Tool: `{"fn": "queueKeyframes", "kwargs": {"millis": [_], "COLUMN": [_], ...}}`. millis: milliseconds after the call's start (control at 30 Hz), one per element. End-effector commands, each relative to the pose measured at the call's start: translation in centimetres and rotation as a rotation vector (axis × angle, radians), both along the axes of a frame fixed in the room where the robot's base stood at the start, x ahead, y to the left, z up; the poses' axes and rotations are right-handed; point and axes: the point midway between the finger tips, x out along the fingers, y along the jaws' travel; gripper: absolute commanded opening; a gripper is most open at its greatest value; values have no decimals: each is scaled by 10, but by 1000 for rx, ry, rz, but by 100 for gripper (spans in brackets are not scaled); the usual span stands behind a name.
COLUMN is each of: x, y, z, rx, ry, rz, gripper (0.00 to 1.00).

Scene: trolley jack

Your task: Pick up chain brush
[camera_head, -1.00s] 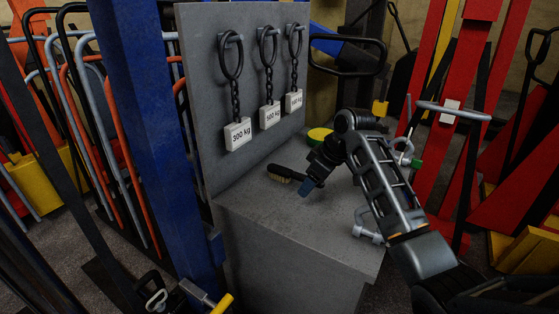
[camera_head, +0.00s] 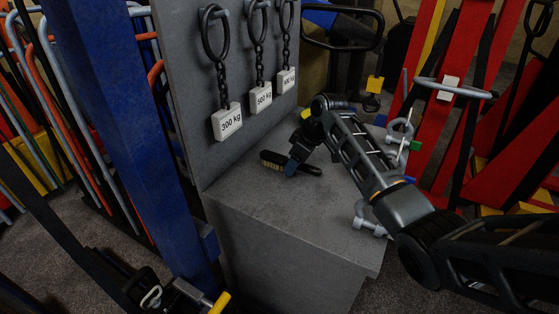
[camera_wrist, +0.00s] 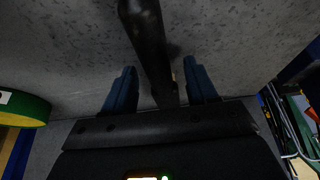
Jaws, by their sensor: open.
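The chain brush (camera_head: 300,165) lies on the grey bench top (camera_head: 255,208), black with pale bristles at its left end. In the wrist view its black handle (camera_wrist: 148,45) runs between my two blue fingertips, with gaps on both sides. My gripper (camera_head: 290,168) is open over the brush in the head view, and my gripper (camera_wrist: 160,82) straddles the handle in the wrist view. Part of the brush is hidden behind my fingers and palm.
Chains with weight tags (camera_head: 227,122) hang on the upright grey panel (camera_head: 185,100) behind. Metal shackles (camera_head: 369,221) sit at the bench's right edge. A green and yellow round thing (camera_wrist: 24,108) is left in the wrist view. The front bench top is clear.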

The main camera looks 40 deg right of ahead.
Motion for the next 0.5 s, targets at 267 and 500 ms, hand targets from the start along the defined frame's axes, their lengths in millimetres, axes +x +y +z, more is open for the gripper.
{"fn": "queueKeyframes", "kwargs": {"millis": [267, 500], "x": [1, 1], "y": [0, 0], "z": [-2, -2], "rx": [-1, -1], "ry": [-1, -1], "rz": [0, 0], "gripper": [56, 34]}}
